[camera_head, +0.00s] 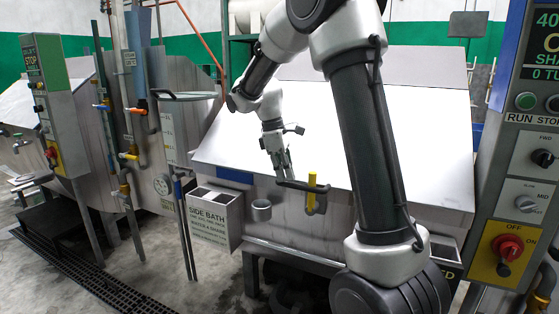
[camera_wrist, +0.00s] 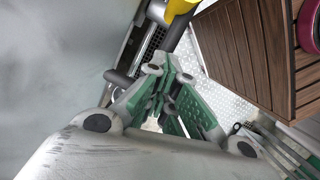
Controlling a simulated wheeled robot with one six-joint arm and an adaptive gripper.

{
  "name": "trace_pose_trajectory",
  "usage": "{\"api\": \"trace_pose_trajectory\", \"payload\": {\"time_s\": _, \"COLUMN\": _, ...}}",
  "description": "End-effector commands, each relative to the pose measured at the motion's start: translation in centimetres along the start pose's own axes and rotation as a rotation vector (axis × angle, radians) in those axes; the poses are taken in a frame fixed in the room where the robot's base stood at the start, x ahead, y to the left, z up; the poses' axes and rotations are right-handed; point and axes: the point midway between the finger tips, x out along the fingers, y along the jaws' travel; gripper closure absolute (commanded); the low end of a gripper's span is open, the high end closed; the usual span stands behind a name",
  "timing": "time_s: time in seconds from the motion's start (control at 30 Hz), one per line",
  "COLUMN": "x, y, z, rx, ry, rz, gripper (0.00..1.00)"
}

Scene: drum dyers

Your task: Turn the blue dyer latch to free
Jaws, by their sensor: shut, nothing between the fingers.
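The latch on the front of the middle dyer is a dark bar (camera_head: 300,186) with an upright yellow grip (camera_head: 311,182) at its right part. It sits just below the front edge of the pale sloping lid (camera_head: 330,140). My gripper (camera_head: 287,176) points down at the left part of the bar, very close to it; I cannot tell whether they touch. In the wrist view my gripper (camera_wrist: 158,72) is shut and empty, its green-padded fingers together. The yellow grip (camera_wrist: 180,8) and the dark bar (camera_wrist: 172,36) show just past the fingertips.
A side bath box (camera_head: 212,216) and a small grey cup (camera_head: 261,210) stand left of the latch. A control panel (camera_head: 515,190) with a red switch is at right. Another control post (camera_head: 56,105) and pipes are at left. Brown wooden slats (camera_wrist: 245,50) show in the wrist view.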

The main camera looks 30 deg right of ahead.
Motion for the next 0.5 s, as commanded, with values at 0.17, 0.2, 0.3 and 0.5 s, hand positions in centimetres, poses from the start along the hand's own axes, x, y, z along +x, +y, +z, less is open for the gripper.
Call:
{"api": "trace_pose_trajectory", "payload": {"time_s": 0.17, "x": 0.7, "y": -0.1, "z": 2.6, "rx": 0.004, "ry": -0.006, "rz": -0.006, "gripper": 1.0}}
{"api": "trace_pose_trajectory", "payload": {"time_s": 0.2, "x": 0.7, "y": -0.1, "z": 2.8, "rx": 0.004, "ry": -0.006, "rz": -0.005, "gripper": 1.0}}
{"api": "trace_pose_trajectory", "payload": {"time_s": 0.3, "x": 0.8, "y": -0.1, "z": 3.2, "rx": 0.004, "ry": -0.005, "rz": -0.004, "gripper": 1.0}}
{"api": "trace_pose_trajectory", "payload": {"time_s": 0.5, "x": 0.8, "y": -0.1, "z": 3.3, "rx": 0.003, "ry": -0.005, "rz": -0.004, "gripper": 1.0}}
